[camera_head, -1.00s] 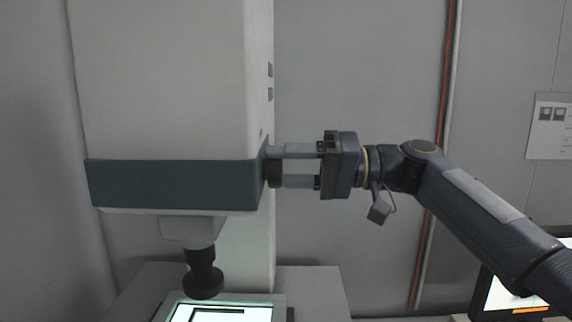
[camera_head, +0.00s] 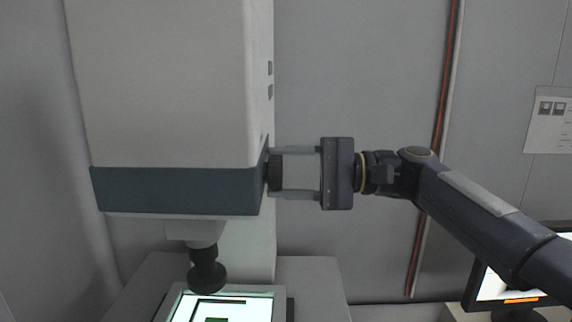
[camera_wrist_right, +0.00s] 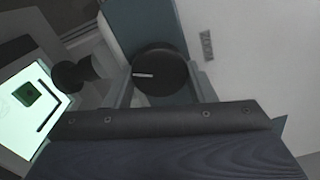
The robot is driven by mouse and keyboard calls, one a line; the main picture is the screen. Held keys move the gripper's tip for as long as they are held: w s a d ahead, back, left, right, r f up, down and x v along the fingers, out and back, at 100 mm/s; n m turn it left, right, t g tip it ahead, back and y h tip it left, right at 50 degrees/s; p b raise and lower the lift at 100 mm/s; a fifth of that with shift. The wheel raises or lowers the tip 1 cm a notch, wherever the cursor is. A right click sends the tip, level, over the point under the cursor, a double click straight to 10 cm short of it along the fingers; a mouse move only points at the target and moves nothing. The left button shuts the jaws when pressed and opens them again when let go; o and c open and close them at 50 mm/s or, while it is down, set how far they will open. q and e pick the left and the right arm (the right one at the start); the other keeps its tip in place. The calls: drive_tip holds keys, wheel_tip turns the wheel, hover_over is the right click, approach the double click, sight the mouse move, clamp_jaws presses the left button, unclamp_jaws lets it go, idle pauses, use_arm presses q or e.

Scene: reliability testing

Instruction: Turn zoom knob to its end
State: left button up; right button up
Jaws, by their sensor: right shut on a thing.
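The zoom knob (camera_head: 275,172) is a round black dial on the right side of the microscope's blue-grey band. My right gripper (camera_head: 279,173) reaches in from the right, level with the knob. Its two grey fingers lie on opposite sides of the knob, one above and one below in the head view, shut on it. My left gripper is not in view.
The tall white microscope body (camera_head: 170,80) fills the left. Its dark lens (camera_head: 206,272) hangs over a lit stage (camera_head: 262,308). A monitor (camera_head: 500,284) stands at the lower right. A red and grey conduit (camera_head: 436,150) runs down the wall.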

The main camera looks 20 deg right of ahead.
drive_tip(key=shift+m, duration=0.5)
drive_tip(key=o, duration=1)
drive_tip(key=b+v, duration=0.1)
drive_tip(key=v, duration=0.6)
drive_tip(key=shift+s+d+b, duration=0.1)
drive_tip(key=shift+d+b, duration=0.3)
